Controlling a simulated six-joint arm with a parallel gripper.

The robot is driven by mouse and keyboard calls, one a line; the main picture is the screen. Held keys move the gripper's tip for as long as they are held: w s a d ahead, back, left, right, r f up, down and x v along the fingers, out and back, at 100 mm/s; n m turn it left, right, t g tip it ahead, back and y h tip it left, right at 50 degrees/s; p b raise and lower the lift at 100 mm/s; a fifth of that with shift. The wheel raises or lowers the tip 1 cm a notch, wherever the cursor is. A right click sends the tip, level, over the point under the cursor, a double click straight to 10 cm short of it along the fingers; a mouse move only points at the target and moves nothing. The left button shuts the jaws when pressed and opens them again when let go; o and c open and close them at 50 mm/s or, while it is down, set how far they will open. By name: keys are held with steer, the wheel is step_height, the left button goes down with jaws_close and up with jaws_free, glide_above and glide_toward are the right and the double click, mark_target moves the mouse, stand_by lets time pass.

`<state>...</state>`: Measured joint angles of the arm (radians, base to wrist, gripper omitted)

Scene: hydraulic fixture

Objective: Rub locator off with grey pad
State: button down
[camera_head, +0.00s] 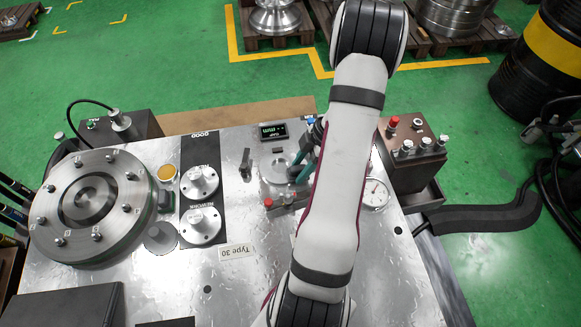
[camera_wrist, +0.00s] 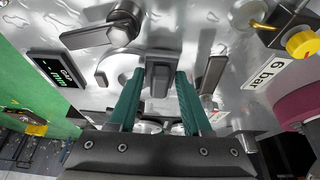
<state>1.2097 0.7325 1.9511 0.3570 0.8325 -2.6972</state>
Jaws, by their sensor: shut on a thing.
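My gripper (camera_head: 298,160) is over the metal fixture (camera_head: 270,185) in the middle of the bench, partly hidden by my arm in the head view. In the wrist view its two teal fingers (camera_wrist: 160,80) are shut on a small dark grey block (camera_wrist: 159,72), which seems to be the grey pad's holder. The block is in front of a pale round metal part (camera_wrist: 117,68), possibly the locator. I cannot tell whether the block touches it.
A large bolted flange (camera_head: 62,218) stands at the left. Two round posts sit on a black strip (camera_head: 200,160) marked GOOD and REWORK. A GAP display (camera_head: 273,130), a dial gauge (camera_head: 375,194) and a button box (camera_head: 412,160) surround the fixture. Dark clamp levers (camera_wrist: 105,32) are close to my fingers.

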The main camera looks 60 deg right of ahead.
steer(key=shift+w+a, duration=2.85)
steer(key=shift+a, duration=0.05)
steer(key=shift+r, duration=3.05)
steer(key=w+a+r+m+h, duration=0.1)
steer(key=w+a+r+m, duration=0.2)
steer(key=a+r, duration=0.4)
steer(key=w+a+r+m+t+h, duration=0.1)
steer(key=w+a+r+m, duration=0.2)
steer(key=a+r, duration=0.4)
steer(key=w+a+r+m+h, duration=0.1)
steer(key=w+a+r+m, duration=0.2)
steer(key=a+r, duration=0.4)
steer(key=shift+w+a, duration=0.15)
steer(key=shift+a, duration=0.8)
